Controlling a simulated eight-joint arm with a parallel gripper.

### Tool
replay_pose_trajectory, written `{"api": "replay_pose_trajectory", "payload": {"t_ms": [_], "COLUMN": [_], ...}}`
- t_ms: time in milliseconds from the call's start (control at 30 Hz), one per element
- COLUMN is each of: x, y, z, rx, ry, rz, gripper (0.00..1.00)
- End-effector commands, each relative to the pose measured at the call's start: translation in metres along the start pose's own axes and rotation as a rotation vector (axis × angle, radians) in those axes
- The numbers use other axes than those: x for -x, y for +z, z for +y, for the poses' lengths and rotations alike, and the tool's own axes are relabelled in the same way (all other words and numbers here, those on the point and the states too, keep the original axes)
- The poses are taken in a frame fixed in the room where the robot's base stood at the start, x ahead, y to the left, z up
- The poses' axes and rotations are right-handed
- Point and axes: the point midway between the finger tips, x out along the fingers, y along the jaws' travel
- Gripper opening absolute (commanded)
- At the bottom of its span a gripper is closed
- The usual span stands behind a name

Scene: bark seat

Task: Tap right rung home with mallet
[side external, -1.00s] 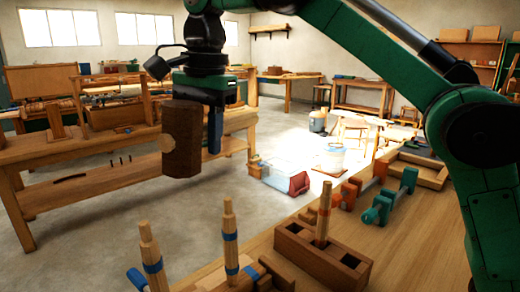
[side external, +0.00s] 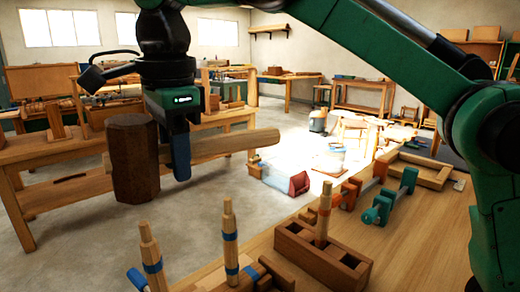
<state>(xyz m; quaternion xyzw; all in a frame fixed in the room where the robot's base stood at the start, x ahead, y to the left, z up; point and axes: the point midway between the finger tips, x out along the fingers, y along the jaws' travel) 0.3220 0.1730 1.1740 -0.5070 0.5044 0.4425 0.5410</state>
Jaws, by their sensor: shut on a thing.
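My gripper (side external: 175,150) is shut on the handle (side external: 235,144) of a wooden mallet and holds it in the air. The mallet's dark brown head (side external: 133,160) hangs at the left, and the pale handle sticks out to the right. One blue finger shows in front of the handle; the other is hidden. Below and to the right, two pale rungs with blue bands stand upright at the bench's front edge: a left one (side external: 151,258) and a right one (side external: 230,243). The mallet is apart from and above both. The rungs' lower ends are partly hidden or cut off.
Teal and orange clamps (side external: 378,209) and a wooden tray (side external: 418,170) lie farther back on the bench (side external: 415,250). The bench is bare at the lower right.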

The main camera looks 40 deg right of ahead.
Motion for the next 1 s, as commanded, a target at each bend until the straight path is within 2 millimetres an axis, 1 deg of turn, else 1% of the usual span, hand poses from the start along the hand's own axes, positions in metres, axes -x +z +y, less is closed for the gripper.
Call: {"api": "replay_pose_trajectory", "payload": {"t_ms": [500, 567, 667, 767, 933, 1000], "x": [-0.001, -0.006, -0.022, -0.041, -0.035, -0.027], "y": [0.0, 0.0, 0.0, 0.001, 0.001, 0.001], "z": [0.0, 0.0, 0.002, 0.004, 0.003, 0.002], "rx": [0.001, 0.001, 0.001, 0.001, 0.001, 0.001], "ry": [0.0, 0.0, 0.0, 0.0, 0.0, 0.0], "rz": [0.0, 0.0, 0.0, 0.0, 0.0, 0.0], "gripper": [0.0, 0.0, 0.0, 0.0, 0.0, 0.0]}}
